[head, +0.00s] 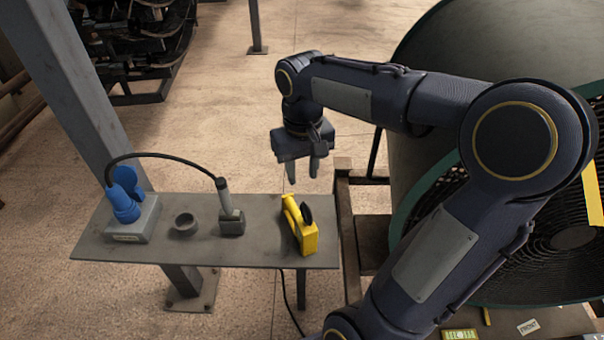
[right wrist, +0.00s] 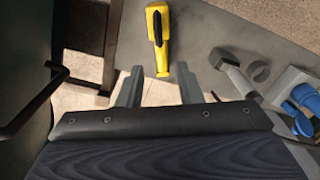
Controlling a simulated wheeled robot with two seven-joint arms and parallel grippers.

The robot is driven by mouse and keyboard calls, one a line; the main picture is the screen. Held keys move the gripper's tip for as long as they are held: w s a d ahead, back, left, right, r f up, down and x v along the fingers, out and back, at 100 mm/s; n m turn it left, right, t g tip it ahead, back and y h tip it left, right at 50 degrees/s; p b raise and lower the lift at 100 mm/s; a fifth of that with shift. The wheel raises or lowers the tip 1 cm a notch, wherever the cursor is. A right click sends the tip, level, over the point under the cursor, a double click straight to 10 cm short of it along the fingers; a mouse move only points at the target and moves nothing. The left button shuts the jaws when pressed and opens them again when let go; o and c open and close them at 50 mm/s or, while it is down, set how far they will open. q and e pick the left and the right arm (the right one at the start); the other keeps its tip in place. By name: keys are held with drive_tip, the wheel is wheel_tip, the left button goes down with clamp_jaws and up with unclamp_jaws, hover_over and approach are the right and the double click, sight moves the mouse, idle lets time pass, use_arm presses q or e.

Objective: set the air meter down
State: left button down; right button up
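The air meter appears to be the yellow hand-held device with a black part (head: 301,226), lying near the right end of a grey shelf (head: 265,255). It also shows in the right wrist view (right wrist: 158,44), at the top, just beyond my fingertips. My right gripper (head: 303,172) is open and empty, fingers pointing down. In the head view it appears above the shelf's back edge, apart from the meter. In the right wrist view (right wrist: 159,80) its two fingers stand wide apart with nothing between them. My left gripper is not in view.
On the shelf stand a blue device on a grey base (head: 130,213), a small dark cup (head: 185,223) and a grey block with a handle (head: 231,220), joined to the blue device by a cable. A large drum-shaped fan (head: 500,45) fills the right. A post (head: 75,90) stands left.

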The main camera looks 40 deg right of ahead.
drive_tip(key=s+a+f+n+t+y, duration=0.1)
drive_tip(key=s+a+t+y, duration=0.1)
drive_tip(key=s+a, duration=0.3)
drive_tip(key=s+a+f+n+t+y, duration=0.1)
drive_tip(key=s+a+f+t, duration=0.1)
drive_tip(key=s+a, duration=0.4)
drive_tip(key=shift+s+a+t+y, duration=0.25)
drive_tip(key=shift+s+t+y, duration=0.15)
drive_tip(key=shift+s+t, duration=0.35)
